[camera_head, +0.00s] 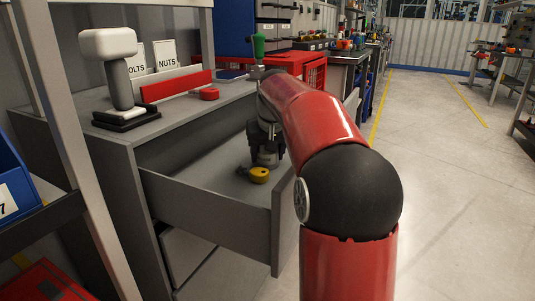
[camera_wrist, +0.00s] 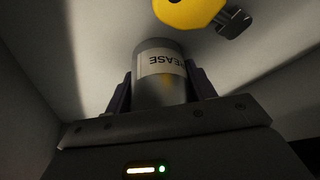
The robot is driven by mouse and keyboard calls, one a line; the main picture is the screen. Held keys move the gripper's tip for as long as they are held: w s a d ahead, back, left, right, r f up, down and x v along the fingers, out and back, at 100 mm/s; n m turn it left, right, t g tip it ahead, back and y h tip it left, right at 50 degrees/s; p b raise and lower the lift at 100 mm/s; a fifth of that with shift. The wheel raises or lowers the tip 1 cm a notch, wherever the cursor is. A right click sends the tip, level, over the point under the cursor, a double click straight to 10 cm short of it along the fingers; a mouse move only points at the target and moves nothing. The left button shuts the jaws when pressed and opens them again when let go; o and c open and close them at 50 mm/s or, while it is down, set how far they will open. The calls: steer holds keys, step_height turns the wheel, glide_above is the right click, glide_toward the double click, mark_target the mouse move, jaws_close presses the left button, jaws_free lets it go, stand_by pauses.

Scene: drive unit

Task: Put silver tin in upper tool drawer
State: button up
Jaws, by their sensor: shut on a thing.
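The silver tin (camera_wrist: 160,85) has a white label with part of the word GREASE readable. My gripper (camera_wrist: 160,95) is shut on its sides in the wrist view. In the head view the tin (camera_head: 267,158) is inside the pulled-out grey upper drawer (camera_head: 205,212), low over its floor. I cannot tell whether it touches the floor. My gripper also shows in the head view (camera_head: 266,148), reaching down into the drawer, partly hidden by my red arm.
A yellow round object (camera_head: 259,175) lies on the drawer floor close to the tin. A white-and-black tool (camera_head: 117,75), a red strip (camera_head: 177,86) and a red roll (camera_head: 209,94) are on the cabinet top. Floor at right is clear.

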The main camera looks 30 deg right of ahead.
steer(key=o, duration=1.1)
steer(key=shift+f, duration=0.1)
steer(key=p+v, duration=0.2)
steer(key=v, duration=1)
steer(key=shift+s, duration=0.1)
